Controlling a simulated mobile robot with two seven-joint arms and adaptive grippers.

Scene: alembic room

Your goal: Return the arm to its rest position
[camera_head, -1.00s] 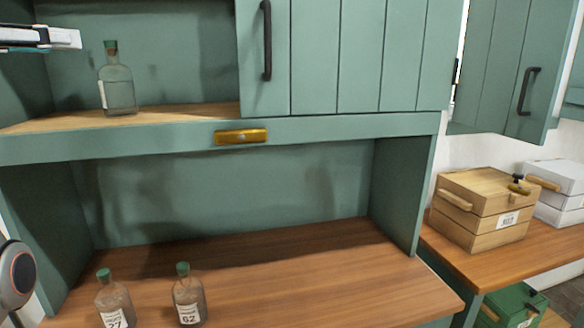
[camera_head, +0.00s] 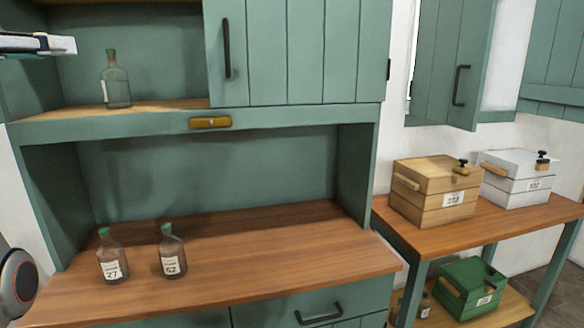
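What seems to be part of my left gripper (camera_head: 36,44) shows at the top left edge, white and dark, in front of the cabinet's upper left side. It is cut off by the frame, and its fingertips cannot be made out, so I cannot tell whether it is open or shut. I see nothing clearly held in it. A rounded grey joint of my arm with an orange ring (camera_head: 18,275) shows at the lower left edge. My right gripper is not in view.
A green cabinet (camera_head: 290,118) holds a glass bottle (camera_head: 116,80) on its upper shelf. Two labelled bottles (camera_head: 112,257) (camera_head: 172,252) stand at the left of the wooden counter (camera_head: 270,250); its right side is clear. Wooden (camera_head: 436,190), white (camera_head: 515,178) and green (camera_head: 468,288) boxes are at right.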

